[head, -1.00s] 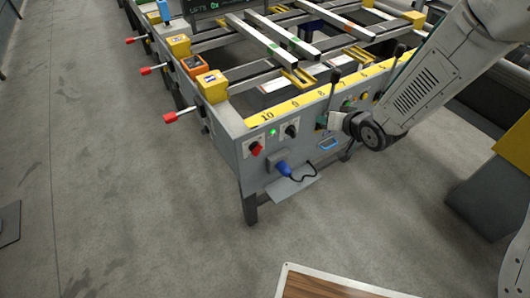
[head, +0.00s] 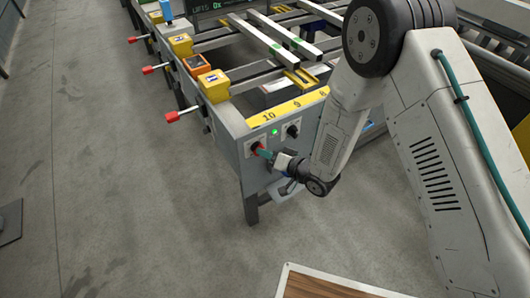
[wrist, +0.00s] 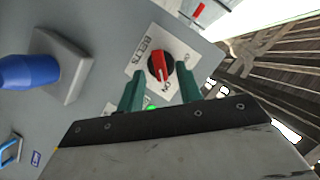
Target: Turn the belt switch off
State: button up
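The belt switch (wrist: 160,66) is a red rotary knob on a black round base, on a white plate marked BELTS and ON. A pale mark on the knob points towards the ON label. In the head view the red switch (head: 255,147) is on the grey end panel. My gripper (wrist: 160,76) has its two green fingers apart, one on each side of the knob's lower part; I cannot tell whether they touch it. In the head view my gripper (head: 263,153) is right at the switch, partly covering it.
A green lamp (head: 274,132) is lit above the switch. A black knob (head: 292,131) is to its right. A blue plug (wrist: 30,72) sticks out of a grey socket on the panel. Red-tipped levers (head: 172,117) line the table's left side.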

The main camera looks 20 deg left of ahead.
jog(key=shift+x, duration=0.75)
grip_shut()
